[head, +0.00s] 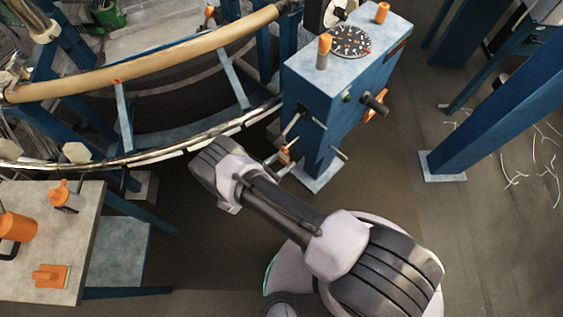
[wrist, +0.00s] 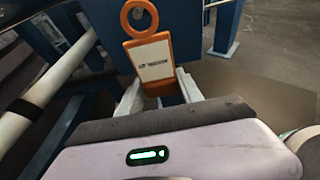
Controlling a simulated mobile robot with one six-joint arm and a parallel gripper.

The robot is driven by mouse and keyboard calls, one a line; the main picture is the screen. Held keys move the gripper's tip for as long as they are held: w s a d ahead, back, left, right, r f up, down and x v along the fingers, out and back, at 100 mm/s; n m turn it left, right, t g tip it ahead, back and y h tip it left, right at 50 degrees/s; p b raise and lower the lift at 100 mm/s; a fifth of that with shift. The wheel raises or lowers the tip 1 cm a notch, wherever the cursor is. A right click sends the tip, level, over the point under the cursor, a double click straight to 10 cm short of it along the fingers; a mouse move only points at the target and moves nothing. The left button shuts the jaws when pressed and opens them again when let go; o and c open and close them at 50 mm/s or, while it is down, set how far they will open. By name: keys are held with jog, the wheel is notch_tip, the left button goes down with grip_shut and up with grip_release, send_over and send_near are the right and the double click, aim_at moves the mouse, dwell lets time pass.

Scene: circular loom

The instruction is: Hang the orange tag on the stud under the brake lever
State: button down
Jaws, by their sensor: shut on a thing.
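In the wrist view my gripper (wrist: 158,82) is shut on the orange tag (wrist: 134,50). The tag has a white label with small print, and its round ring points up and away beyond the fingertips. Nothing is seen touching the ring. In the head view my arm crosses the middle, and I cannot make out the gripper there. The blue control post (head: 325,100) stands just beyond the arm. Several short rods and a dark knob (head: 375,103) stick out of its sides. I cannot tell which of them is the brake lever or its stud.
The post top carries a round dial (head: 351,41) and orange-capped knobs. The loom's curved tan rail (head: 150,68) fills the upper left. A grey table (head: 85,245) at lower left holds an orange mug (head: 17,232) and other orange items.

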jog(key=shift+w+d, duration=0.1)
dwell(0.3)
jog(key=shift+w+d, duration=0.1)
jog(key=shift+f+b, duration=0.2)
jog(key=shift+b, duration=0.25)
jog(key=c, duration=0.7)
grip_release()
jog(key=v, duration=0.9)
jog(key=shift+f, duration=0.35)
